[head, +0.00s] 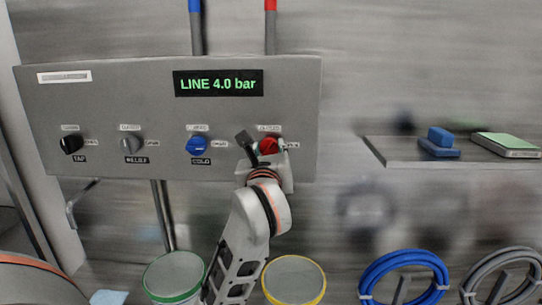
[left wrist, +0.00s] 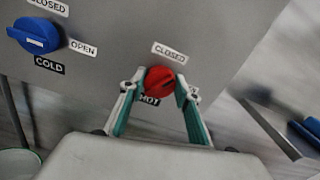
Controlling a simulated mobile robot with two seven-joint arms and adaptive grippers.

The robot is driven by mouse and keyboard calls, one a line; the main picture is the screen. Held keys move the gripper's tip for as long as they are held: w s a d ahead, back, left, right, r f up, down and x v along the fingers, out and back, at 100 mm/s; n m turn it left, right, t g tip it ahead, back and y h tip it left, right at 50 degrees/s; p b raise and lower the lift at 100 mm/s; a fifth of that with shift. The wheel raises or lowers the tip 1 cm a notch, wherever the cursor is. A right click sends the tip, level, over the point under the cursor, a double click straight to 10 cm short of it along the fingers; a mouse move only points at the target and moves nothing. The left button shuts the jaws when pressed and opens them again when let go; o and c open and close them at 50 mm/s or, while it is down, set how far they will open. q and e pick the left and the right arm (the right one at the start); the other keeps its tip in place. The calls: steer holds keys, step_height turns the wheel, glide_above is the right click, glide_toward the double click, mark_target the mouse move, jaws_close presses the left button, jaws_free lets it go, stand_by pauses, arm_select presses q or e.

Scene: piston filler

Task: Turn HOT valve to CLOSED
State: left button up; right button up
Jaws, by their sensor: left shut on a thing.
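The red HOT valve knob (head: 269,146) is at the right end of the grey panel, under a red-topped pipe. In the left wrist view the red knob (left wrist: 160,80) sits between the fingers of my left gripper (left wrist: 157,90), with a CLOSED label above it and the HOT label partly hidden below. My left gripper (head: 258,154) is shut on the knob at the panel. My right gripper is not in view.
The blue COLD knob (head: 198,145) is left of the HOT knob, then a grey knob (head: 131,145) and a black knob (head: 72,144). A display (head: 218,84) reads LINE 4.0 bar. A shelf (head: 392,152) is at right. Green-rimmed (head: 174,274) and yellow-rimmed (head: 294,278) containers stand below.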

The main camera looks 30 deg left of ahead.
mark_target(269, 103)
arm_select(q)
steer(key=n, duration=0.1)
steer(key=n+b, duration=0.2)
steer(key=shift+f+n, duration=0.25)
steer(key=shift+n, duration=0.15)
steer(key=shift+a+r+n+b, duration=0.1)
steer(key=shift+n+b, duration=0.65)
steer(key=shift+n, duration=0.75)
steer(key=shift+r, duration=0.15)
steer(key=o, duration=1.1)
step_height(269, 103, up, 10)
